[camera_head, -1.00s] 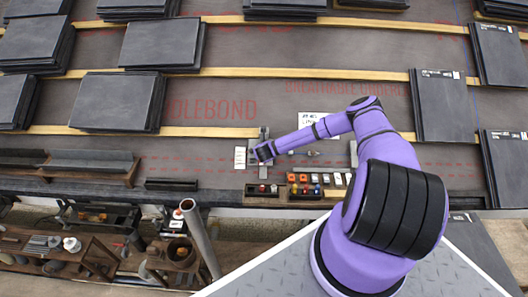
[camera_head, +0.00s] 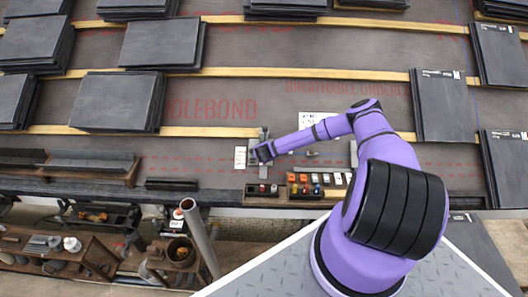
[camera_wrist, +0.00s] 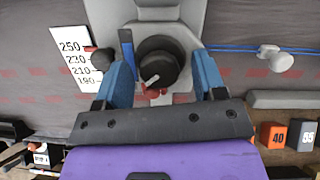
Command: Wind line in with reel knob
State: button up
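The reel (camera_wrist: 157,68) shows in the wrist view as a dark round part on a grey housing (camera_wrist: 170,14), with a small light lever and a red piece at its lower edge. A thin blue line (camera_wrist: 235,48) runs right from the housing to a pale peg. My gripper (camera_wrist: 160,68) has its blue fingers apart, one on each side of the dark round part. A gap seems to show beside it, and contact cannot be told. The head view shows my gripper (camera_head: 262,153) at the roof's lower edge, where the reel is mostly hidden.
A white number card (camera_wrist: 78,58) lies left of the reel. A tray of coloured blocks (camera_head: 315,192) stands right of my gripper, near the eave. Slate stacks (camera_head: 118,100) lie up the roof on wooden battens (camera_head: 230,132). A workbench (camera_head: 45,245) stands below.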

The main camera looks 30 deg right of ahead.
jog(key=v, duration=1.1)
jog(key=shift+f, duration=0.1)
dwell(0.4)
